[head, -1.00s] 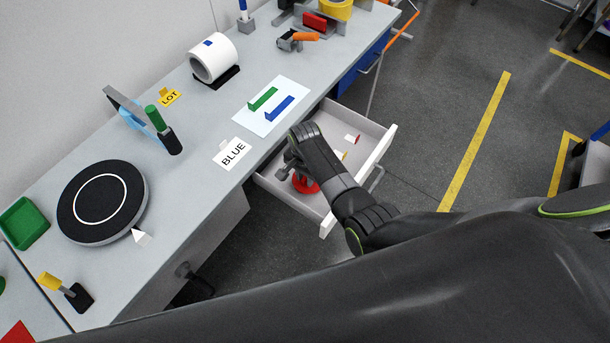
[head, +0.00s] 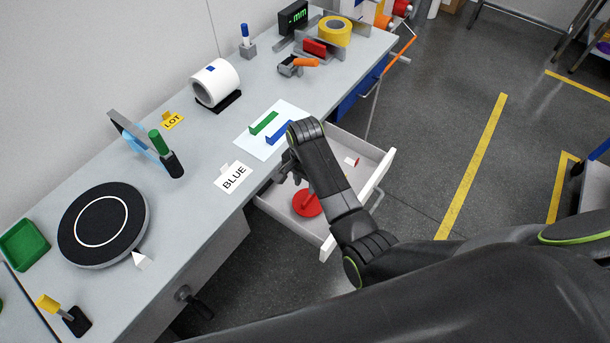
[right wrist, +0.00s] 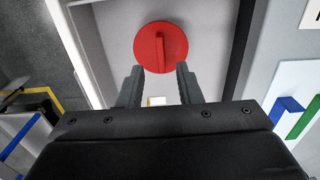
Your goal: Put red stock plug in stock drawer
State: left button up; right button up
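The red stock plug (head: 306,203), a round red disc with a raised grip bar, lies on the floor of the open stock drawer (head: 327,245). In the right wrist view the plug (right wrist: 161,47) lies beyond the fingertips, with its bar facing me. My right gripper (head: 285,173) is above the drawer, up and back from the plug. In the right wrist view its two fingers (right wrist: 158,72) are apart with nothing held between them. My left gripper is not in view.
A small white and red piece (head: 352,161) lies in the drawer's far part. The bench top (head: 206,142) borders the drawer, with a BLUE card (head: 234,177) and a white sheet (head: 252,140) near its edge. A black turntable (head: 103,223) stands at left.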

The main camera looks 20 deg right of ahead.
jog(key=shift+r, duration=1.3)
